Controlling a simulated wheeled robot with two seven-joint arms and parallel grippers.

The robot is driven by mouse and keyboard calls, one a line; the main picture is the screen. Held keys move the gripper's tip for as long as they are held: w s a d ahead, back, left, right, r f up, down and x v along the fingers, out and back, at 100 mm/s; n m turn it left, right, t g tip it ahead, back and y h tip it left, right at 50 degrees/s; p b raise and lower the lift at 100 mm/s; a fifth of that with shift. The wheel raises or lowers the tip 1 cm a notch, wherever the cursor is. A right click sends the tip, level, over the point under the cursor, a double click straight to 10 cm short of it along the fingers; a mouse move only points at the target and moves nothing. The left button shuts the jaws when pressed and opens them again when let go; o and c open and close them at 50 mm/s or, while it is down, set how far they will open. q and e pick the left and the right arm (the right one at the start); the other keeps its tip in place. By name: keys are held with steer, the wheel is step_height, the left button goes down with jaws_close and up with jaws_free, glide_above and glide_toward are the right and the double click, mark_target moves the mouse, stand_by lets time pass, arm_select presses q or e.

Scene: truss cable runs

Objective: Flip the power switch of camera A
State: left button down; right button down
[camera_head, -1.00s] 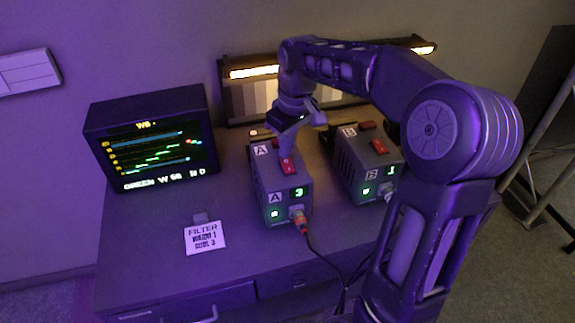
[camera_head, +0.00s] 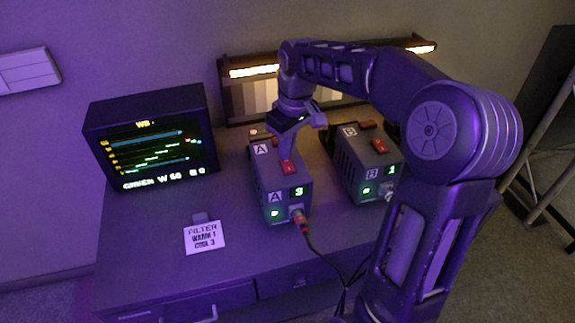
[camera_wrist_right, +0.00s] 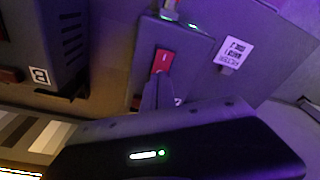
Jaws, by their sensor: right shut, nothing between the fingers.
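Camera A (camera_head: 266,185) is a grey box on the desk with a label A, a lit green 3 and a small green light on its front. Its red power switch (camera_head: 287,167) is on top; in the right wrist view the red switch (camera_wrist_right: 160,61) shows a white mark. My right gripper (camera_head: 286,155) is shut and empty, reaching down from above. Its fingertips (camera_wrist_right: 158,82) are right at the switch; whether they touch it I cannot tell. My left gripper is not in view.
Camera B (camera_head: 356,165), with its own red switch (camera_head: 379,146), stands to the right. A monitor (camera_head: 152,140) stands at the left, and a filter card (camera_head: 205,237) lies in front of it. A cable (camera_head: 322,252) runs from camera A's plug. The front left desk is clear.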

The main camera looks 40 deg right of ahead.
steer(key=shift+f+b, duration=0.35)
steer(key=shift+f, duration=0.2)
steer(key=shift+r+p, duration=2.9)
steer(key=shift+r, duration=0.7)
